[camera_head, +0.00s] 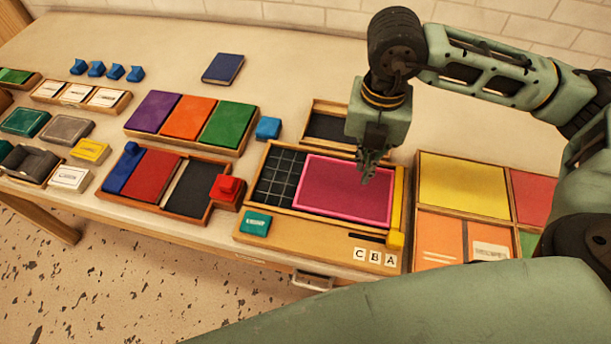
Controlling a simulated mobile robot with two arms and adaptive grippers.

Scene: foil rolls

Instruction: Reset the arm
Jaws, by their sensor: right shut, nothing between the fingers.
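My right gripper (368,170) is at the end of the green arm that comes in from the right. It points down over the pink panel (345,190) of the wooden board (310,228). It is shut and holds nothing. I cannot tell whether its tips touch the panel. My left gripper is not in view. I see no clear foil roll among the things on the table.
The wooden table (290,65) holds coloured trays on the left, such as the purple, orange and green tray (187,118), and a yellow and red tray (463,187) on the right. A blue book (223,68) lies at the back. The back middle is clear.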

